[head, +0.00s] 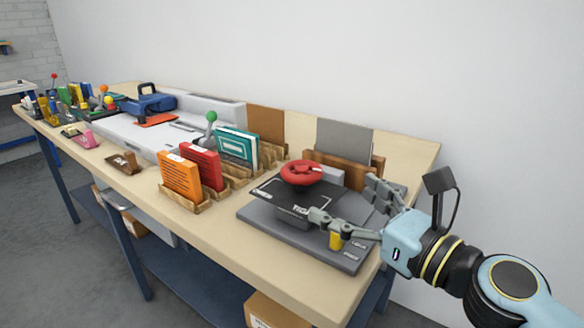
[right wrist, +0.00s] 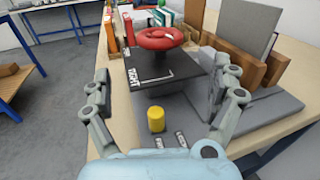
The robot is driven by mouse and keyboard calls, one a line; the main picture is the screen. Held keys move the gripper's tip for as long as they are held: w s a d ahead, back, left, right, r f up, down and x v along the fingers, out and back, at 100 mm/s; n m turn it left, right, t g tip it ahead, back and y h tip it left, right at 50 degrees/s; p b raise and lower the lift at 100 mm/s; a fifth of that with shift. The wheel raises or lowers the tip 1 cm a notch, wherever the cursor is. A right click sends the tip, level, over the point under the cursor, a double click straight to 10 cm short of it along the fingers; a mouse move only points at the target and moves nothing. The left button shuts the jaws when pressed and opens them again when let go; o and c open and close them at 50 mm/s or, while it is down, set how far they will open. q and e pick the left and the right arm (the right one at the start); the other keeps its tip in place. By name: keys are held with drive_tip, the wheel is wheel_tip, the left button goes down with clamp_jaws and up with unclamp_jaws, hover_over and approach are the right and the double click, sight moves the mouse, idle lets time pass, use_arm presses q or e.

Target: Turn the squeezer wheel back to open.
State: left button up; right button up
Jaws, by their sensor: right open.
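The squeezer wheel (head: 301,173) is a red ring-shaped handwheel on top of a dark plate marked "TIGHT" (head: 273,196), above a grey base (head: 270,231). It also shows in the right wrist view (right wrist: 160,38), ahead of the fingers. A yellow cylinder (right wrist: 156,119) stands on the base between my fingers as seen there, nearer to me than the wheel. My right gripper (head: 345,200) is open, over the right end of the base, apart from the wheel. It also shows in the right wrist view (right wrist: 162,90) with its fingers wide apart. My left gripper is not in view.
Wooden holders with orange (head: 181,179) and red (head: 203,166) books stand left of the squeezer. A wooden rack with a grey sheet (head: 344,138) stands behind it. A green-knobbed lever (head: 211,117) rises further left. The bench's front strip (head: 222,228) is clear.

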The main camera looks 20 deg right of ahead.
sight(316, 182)
drive_tip(key=x, duration=0.4)
drive_tip(key=shift+w+r+p, duration=0.15)
drive_tip(key=shift+r+p, duration=0.1)
drive_tip(key=shift+p, duration=0.05)
drive_tip(key=x, duration=0.5)
drive_tip(key=shift+a+f, duration=0.1)
drive_tip(key=shift+f, duration=0.05)
drive_tip(key=shift+w+a, duration=0.1)
drive_tip(key=shift+w, duration=0.25)
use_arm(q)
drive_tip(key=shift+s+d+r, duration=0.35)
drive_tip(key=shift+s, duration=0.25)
use_arm(e)
drive_tip(key=c, duration=1.2)
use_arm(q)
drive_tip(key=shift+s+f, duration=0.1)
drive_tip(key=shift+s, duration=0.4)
